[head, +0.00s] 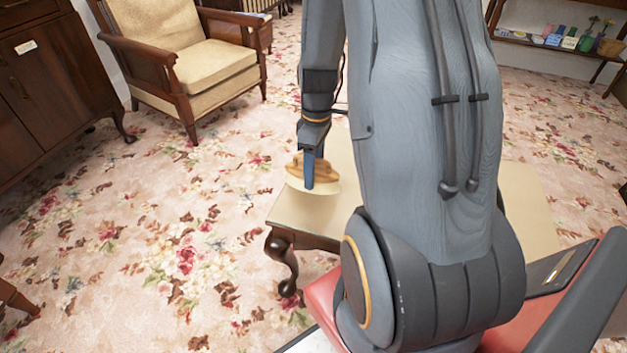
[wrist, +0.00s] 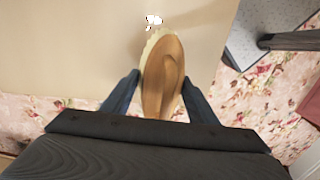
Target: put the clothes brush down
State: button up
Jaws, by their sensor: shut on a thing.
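The clothes brush (head: 298,172) has a brown wooden back and pale bristles. My gripper (head: 312,172) is shut on it, with blue fingers on either side of the wood. In the wrist view the brush (wrist: 163,75) lies lengthwise between the two fingers of my gripper (wrist: 153,92). The brush is at the left end of a low table with a cream top (head: 530,195) and dark carved legs. I cannot tell whether the bristles touch the tabletop. My arm hides the middle of the table.
A cream-cushioned wooden armchair (head: 205,70) stands at the back left, beside a dark cabinet (head: 55,85). A low shelf (head: 555,45) with small pots is at the back right. Flowered carpet (head: 160,220) lies open left of the table. The tabletop around the brush looks bare.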

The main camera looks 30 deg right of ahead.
jog(key=shift+f+b, duration=0.3)
jog(key=shift+f, duration=1.35)
jog(key=shift+f, duration=0.1)
jog(key=o, duration=1.1)
jog(key=r+p, duration=0.1)
jog(key=r, duration=0.7)
jog(key=d+r+p, duration=0.1)
jog(key=r, duration=0.3)
jog(key=shift+w+r+p, duration=0.15)
jog(key=shift+w+p, duration=0.15)
jog(key=shift+w, duration=0.1)
jog(key=s+a+r+m, duration=0.15)
jog(key=a+r, duration=0.25)
jog(key=a, duration=0.4)
jog(key=s+a+r+m, duration=0.1)
jog(key=s+a+r, duration=0.2)
jog(key=a+r, duration=0.3)
jog(key=s+a+r+m, duration=0.2)
jog(key=s+a+r, duration=0.1)
jog(key=s+a, duration=0.8)
jog(key=shift+s+a+r+t, duration=0.2)
jog(key=shift+a+r+t, duration=0.1)
jog(key=shift+a+t, duration=0.1)
